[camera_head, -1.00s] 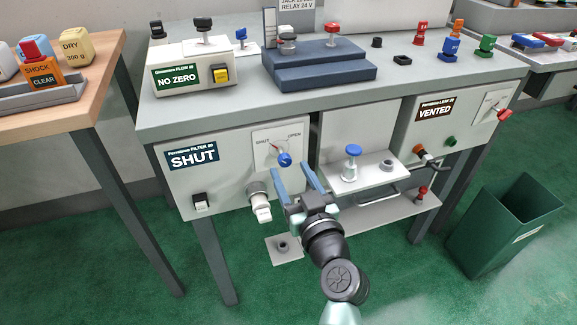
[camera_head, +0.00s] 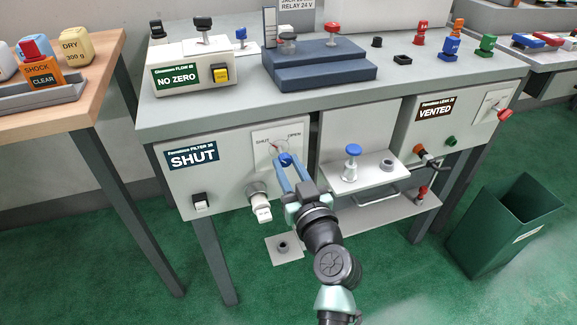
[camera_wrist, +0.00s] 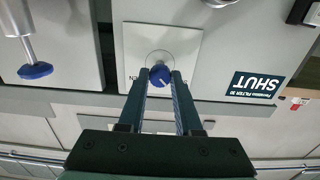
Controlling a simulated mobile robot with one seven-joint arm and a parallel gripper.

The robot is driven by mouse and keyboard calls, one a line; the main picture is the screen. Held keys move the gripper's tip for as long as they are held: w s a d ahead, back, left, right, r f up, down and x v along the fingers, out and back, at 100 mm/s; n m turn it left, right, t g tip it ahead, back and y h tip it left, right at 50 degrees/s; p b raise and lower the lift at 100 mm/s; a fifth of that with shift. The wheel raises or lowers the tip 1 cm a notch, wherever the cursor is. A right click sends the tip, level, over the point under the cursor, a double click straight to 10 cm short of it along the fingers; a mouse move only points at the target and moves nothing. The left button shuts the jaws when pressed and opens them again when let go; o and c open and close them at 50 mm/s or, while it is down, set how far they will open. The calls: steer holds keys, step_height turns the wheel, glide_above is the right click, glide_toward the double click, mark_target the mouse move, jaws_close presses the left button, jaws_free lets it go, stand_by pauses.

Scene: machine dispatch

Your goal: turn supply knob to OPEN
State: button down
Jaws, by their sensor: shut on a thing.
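The supply knob (camera_head: 286,160) is blue with a pale pointer mark. It sits on a light plate (camera_head: 266,137) marked SHUT on the left and OPEN on the right, on the front of the FILTER box. The box's dark sign (camera_head: 192,158) reads SHUT. My gripper (camera_head: 285,170) is at the knob with a finger on each side, shut on it. In the wrist view the knob (camera_wrist: 160,76) shows between the two fingertips, and the picture is upside down, with the SHUT sign (camera_wrist: 254,85) at right.
A black rocker switch (camera_head: 200,201) and a white fitting (camera_head: 260,205) are on the same box, the fitting left of my gripper. A shelf with a blue-topped plunger (camera_head: 352,160) stands close at right. A green bin (camera_head: 505,228) is on the floor at far right.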

stand_by(0.3)
steer(key=m, duration=0.4)
steer(key=shift+m, duration=0.4)
steer(key=m, duration=0.4)
steer(key=shift+m, duration=0.3)
steer(key=m+p, duration=0.1)
steer(key=m, duration=0.3)
steer(key=shift+p, duration=0.3)
steer(key=shift+m+p, duration=0.65)
steer(key=shift+m, duration=1.55)
steer(key=c, duration=0.6)
jaws_free()
